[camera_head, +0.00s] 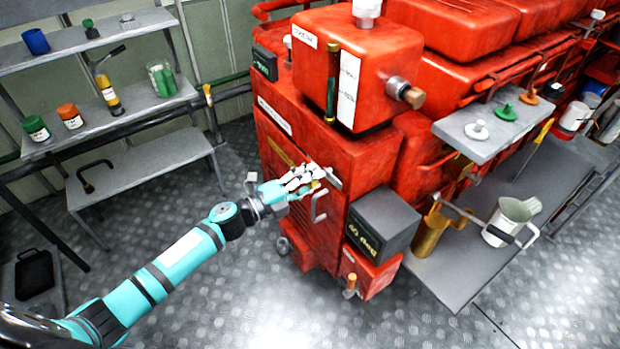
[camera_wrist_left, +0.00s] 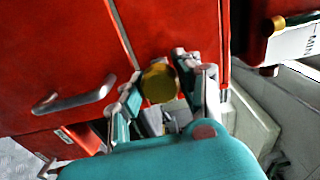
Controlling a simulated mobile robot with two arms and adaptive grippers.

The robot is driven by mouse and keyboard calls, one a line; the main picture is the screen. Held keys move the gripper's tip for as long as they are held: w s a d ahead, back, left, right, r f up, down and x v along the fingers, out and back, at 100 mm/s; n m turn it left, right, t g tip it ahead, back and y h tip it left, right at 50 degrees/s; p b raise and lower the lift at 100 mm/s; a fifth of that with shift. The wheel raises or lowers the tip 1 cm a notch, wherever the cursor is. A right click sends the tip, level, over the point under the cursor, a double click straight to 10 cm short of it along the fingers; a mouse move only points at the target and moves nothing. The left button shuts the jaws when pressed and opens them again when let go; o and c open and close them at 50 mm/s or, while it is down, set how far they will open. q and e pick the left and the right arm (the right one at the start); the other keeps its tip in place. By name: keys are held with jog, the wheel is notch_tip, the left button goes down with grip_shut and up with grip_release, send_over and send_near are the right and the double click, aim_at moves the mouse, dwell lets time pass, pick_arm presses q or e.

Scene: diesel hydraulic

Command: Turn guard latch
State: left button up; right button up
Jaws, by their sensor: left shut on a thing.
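The guard latch shows as a round brass-yellow knob (camera_wrist_left: 159,84) on the red housing panel (camera_wrist_left: 60,50) in the wrist view. In the head view it is mostly hidden by the fingers. My left gripper (camera_head: 311,178) reaches the red machine's front from the left. Its fingers (camera_wrist_left: 160,72) are closed on either side of the knob, at the panel's edge. A grey metal door handle (camera_head: 319,206) is just below the fingers; it also shows at the left in the wrist view (camera_wrist_left: 75,102). My right gripper is in neither view.
A dark grey box (camera_head: 382,222) juts from the machine right of the gripper. A grey side shelf (camera_head: 480,260) carries a brass jug (camera_head: 430,235) and a pale pitcher (camera_head: 510,220). A rack (camera_head: 130,120) with bottles stands at the left. Patterned floor is open in front.

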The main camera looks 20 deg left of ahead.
pick_arm(q)
jog(key=o, duration=1.2)
jog(key=v, duration=1.2)
